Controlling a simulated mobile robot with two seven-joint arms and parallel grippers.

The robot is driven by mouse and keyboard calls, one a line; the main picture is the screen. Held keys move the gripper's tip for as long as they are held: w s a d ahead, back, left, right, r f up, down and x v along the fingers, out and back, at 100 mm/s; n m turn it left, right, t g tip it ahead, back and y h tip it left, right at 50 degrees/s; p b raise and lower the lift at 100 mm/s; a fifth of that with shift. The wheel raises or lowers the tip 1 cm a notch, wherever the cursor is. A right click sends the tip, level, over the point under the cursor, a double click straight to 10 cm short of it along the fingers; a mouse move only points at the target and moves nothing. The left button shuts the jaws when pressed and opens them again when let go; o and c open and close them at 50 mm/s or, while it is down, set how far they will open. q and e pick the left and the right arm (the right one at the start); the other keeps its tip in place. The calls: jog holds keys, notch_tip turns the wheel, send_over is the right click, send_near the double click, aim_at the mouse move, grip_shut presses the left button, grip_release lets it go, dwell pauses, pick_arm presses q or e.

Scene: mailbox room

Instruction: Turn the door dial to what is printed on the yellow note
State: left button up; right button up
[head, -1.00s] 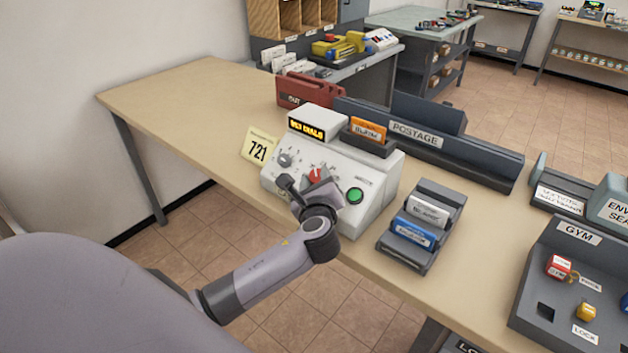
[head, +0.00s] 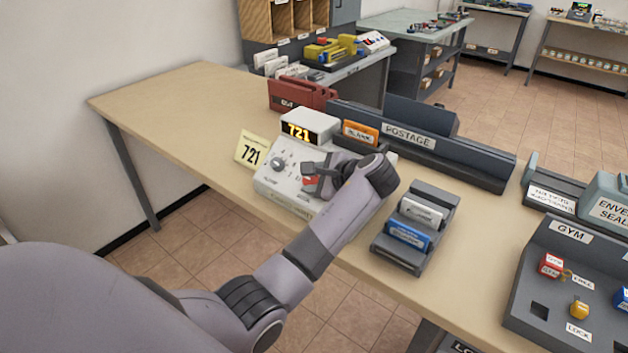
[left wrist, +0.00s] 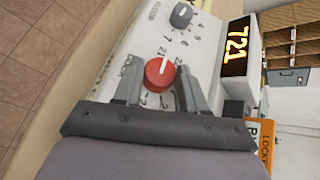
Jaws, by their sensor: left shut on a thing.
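A red dial (left wrist: 160,72) with a white pointer line sits on the console's sloped face. My left gripper (head: 312,178) is shut on the red dial, one finger on each side. A grey dial (left wrist: 182,15) with numbers around it is farther along the face. It also shows in the head view (head: 279,164). The arm hides the green button area.
A dark rack with cards (head: 400,257) stands close to the right of the console. The postage holder (head: 470,163) and a red out tray (head: 300,94) are behind. The gym box (head: 530,262) is at the right. The table's left part is clear.

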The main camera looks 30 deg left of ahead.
pick_arm(q)
jog(key=shift+w+a+r+n+g+h, duration=0.1)
jog(key=shift+n+g+h, duration=0.2)
jog(key=shift+n+g, duration=0.4)
jog(key=o, duration=1.1)
jog(key=shift+c, duration=0.2)
jog(key=v, duration=0.7)
jog(key=shift+r+b, duration=0.1)
jog(key=shift+b, duration=0.2)
